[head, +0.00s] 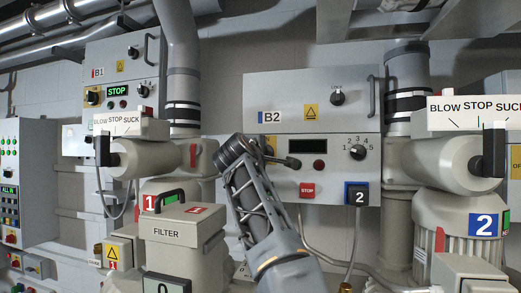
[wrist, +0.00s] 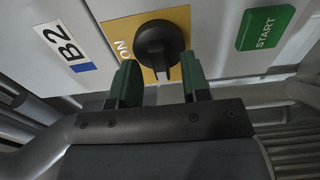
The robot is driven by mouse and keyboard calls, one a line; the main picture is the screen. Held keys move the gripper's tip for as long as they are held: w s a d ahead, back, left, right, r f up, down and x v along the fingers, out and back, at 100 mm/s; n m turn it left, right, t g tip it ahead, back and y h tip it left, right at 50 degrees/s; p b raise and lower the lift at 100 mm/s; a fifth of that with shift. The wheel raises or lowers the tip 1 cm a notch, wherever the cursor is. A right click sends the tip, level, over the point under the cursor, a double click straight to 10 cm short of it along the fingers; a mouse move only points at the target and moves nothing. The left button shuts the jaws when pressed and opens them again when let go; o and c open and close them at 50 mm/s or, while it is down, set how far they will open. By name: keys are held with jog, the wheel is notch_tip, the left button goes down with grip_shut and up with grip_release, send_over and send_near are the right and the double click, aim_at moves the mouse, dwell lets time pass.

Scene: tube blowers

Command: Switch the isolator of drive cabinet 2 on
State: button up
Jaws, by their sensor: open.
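The drive cabinet with the B2 label (head: 262,88) hangs on the wall in the middle of the head view. Its isolator is a black rotary knob (wrist: 157,45) on a yellow plate (wrist: 118,32) in the wrist view. Part of an ON mark shows beside the knob. My gripper (wrist: 160,68) is open, with one green finger on each side of the knob's protruding grip. Gaps show between the fingers and the grip; contact cannot be told. In the head view my arm hides the isolator, leaving only a bit of yellow plate (head: 270,146).
A green START button (wrist: 265,28) is right of the knob in the wrist view. On the cabinet are a red STOP button (head: 307,190), a dark display (head: 320,146) and a dial (head: 357,152). A blower valve (head: 460,155) stands at right, a filter box (head: 180,222) at left.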

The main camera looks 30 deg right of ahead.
jog(key=shift+w+d, duration=0.25)
jog(key=shift+d, duration=0.05)
grip_shut()
dwell(0.4)
